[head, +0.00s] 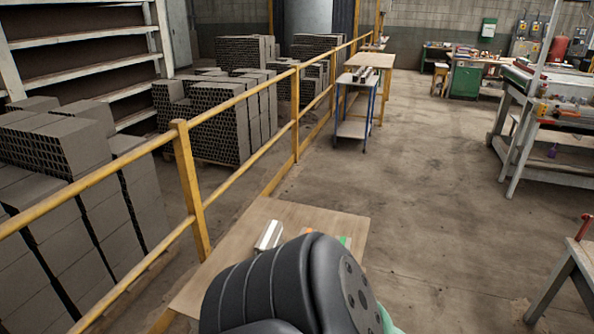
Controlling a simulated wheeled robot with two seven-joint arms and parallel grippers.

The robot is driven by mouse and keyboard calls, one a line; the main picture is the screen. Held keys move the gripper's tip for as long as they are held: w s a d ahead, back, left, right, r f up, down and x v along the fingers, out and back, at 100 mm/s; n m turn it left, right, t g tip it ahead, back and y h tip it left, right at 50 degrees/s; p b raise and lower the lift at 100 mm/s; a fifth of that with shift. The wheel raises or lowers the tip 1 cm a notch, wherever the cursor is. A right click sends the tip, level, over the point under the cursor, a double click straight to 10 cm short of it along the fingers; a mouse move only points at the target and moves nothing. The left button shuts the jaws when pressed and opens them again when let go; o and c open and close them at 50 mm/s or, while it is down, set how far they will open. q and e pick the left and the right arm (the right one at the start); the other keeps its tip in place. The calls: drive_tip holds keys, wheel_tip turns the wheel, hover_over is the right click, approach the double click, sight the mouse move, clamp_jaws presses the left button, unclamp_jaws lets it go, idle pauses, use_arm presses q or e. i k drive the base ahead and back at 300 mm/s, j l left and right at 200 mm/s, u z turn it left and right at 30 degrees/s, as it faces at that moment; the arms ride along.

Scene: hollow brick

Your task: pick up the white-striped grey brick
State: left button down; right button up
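A small block with white and grey faces (268,236), which looks like the white-striped grey brick, lies on a wooden-topped table (325,215) in the lower middle of the head view. Its near end is close to my black arm part, and I cannot tell if that part hides some of it. Just right of it, small orange and green pieces (343,241) show behind the same arm part. The big black rounded part in front is mine and covers much of the table. Neither gripper's fingers show.
A yellow railing (190,190) runs along the table's left side. Behind it stand stacks of grey hollow bricks (60,145). A blue-legged table (352,130) carries more pieces farther back. A workbench (550,140) stands at right. The concrete floor (440,190) between is clear.

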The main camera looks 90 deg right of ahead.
sight(272, 236)
drive_tip(key=z, duration=2.55)
drive_tip(key=j+z, duration=0.15)
drive_tip(key=z, duration=0.3)
drive_tip(key=i+j+z, duration=0.1)
drive_tip(key=z, duration=0.35)
drive_tip(key=j+z, duration=0.3)
drive_tip(key=j, duration=0.75)
drive_tip(key=j+z, duration=0.3)
drive_tip(key=j, duration=0.8)
drive_tip(key=i+j, duration=0.45)
